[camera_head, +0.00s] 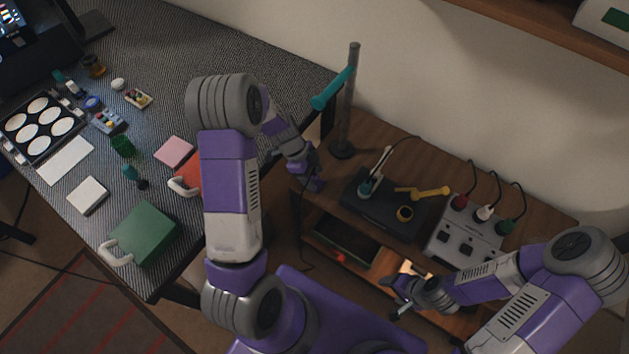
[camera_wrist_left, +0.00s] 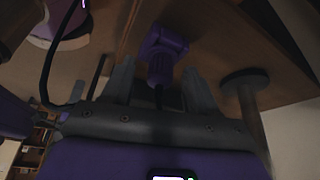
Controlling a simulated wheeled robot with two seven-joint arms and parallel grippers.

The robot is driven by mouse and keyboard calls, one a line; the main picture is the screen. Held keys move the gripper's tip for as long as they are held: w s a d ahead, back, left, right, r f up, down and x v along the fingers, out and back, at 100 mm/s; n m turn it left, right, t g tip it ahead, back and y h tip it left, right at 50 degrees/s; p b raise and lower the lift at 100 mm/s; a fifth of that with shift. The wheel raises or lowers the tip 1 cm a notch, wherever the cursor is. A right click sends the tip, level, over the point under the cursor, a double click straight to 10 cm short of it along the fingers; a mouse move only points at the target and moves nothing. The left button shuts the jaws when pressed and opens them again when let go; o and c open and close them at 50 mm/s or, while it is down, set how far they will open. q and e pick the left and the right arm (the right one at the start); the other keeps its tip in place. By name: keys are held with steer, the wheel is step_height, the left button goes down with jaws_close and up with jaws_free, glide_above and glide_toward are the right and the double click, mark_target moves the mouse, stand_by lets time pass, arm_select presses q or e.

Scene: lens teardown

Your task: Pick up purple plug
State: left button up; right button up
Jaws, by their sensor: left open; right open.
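The purple plug (camera_wrist_left: 162,52) shows in the left wrist view, with its dark cable running back between my left fingers. In the head view the purple plug (camera_head: 314,182) is at the left end of the wooden cabinet, partly hidden by my left gripper (camera_head: 304,160). My left gripper (camera_wrist_left: 158,85) is open, with one finger on each side of the plug's narrow end. Contact cannot be made out. My right gripper (camera_head: 404,296) is open and empty in front of the cabinet, at the lower right of the head view.
The wooden cabinet (camera_head: 395,151) carries a pole stand (camera_head: 347,120), a black box (camera_head: 365,211) with a yellow tool (camera_head: 425,192), and a grey socket box (camera_head: 462,238) with several plugs. The dark worktable (camera_head: 230,52) at left holds a green box (camera_head: 143,233) and small parts.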

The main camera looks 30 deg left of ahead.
arm_select(q)
jaws_close()
stand_by(0.3)
